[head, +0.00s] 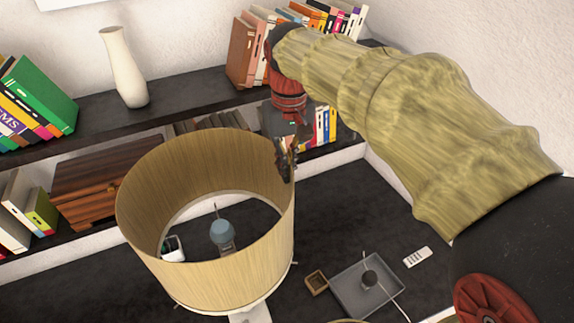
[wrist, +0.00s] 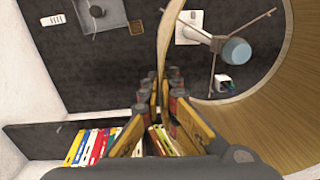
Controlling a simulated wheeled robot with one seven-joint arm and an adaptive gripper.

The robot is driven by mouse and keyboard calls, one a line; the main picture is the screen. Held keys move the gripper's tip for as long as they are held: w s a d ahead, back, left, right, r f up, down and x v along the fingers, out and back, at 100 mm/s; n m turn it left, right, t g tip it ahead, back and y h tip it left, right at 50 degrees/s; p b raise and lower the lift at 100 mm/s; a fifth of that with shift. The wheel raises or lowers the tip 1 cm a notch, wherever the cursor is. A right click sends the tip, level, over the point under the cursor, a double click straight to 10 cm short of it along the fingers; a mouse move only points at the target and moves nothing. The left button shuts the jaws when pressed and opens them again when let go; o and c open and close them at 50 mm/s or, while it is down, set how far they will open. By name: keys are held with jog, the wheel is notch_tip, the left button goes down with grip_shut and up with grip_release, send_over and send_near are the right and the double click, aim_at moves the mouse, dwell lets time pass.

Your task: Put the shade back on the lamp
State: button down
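The lampshade (head: 150,235), a tan open cylinder, stands large in the head view, and its wall (wrist: 168,35) shows in the wrist view. My gripper (head: 287,158) is at its upper right rim; in the wrist view the fingers (wrist: 161,95) are shut on the wall, one on each side. The lamp's pale blue bulb (head: 222,231) shows inside the shade; it also shows in the wrist view (wrist: 237,51) with a white stem (wrist: 195,33) and thin support rods (wrist: 213,68). Small rod tips show outside the shade's lower edge. I cannot tell whether shade and rods touch.
A dark surface holds a grey tray (head: 345,296), a small wooden box (head: 316,282), a white remote (head: 417,257) and a small white item (head: 173,248). Behind are a dark shelf (head: 190,97), a white vase (head: 124,70), books (head: 240,50) and a wooden box (head: 95,180).

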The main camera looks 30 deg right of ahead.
jog(key=shift+f+b, duration=1.3)
jog(key=shift+f, duration=1.05)
jog(key=c, duration=2.4)
grip_release()
jog(key=o, duration=0.3)
jog(key=shift+o, duration=0.7)
notch_tip(320, 180, up, 12)
jog(key=shift+d, duration=0.15)
jog(key=shift+s, duration=0.1)
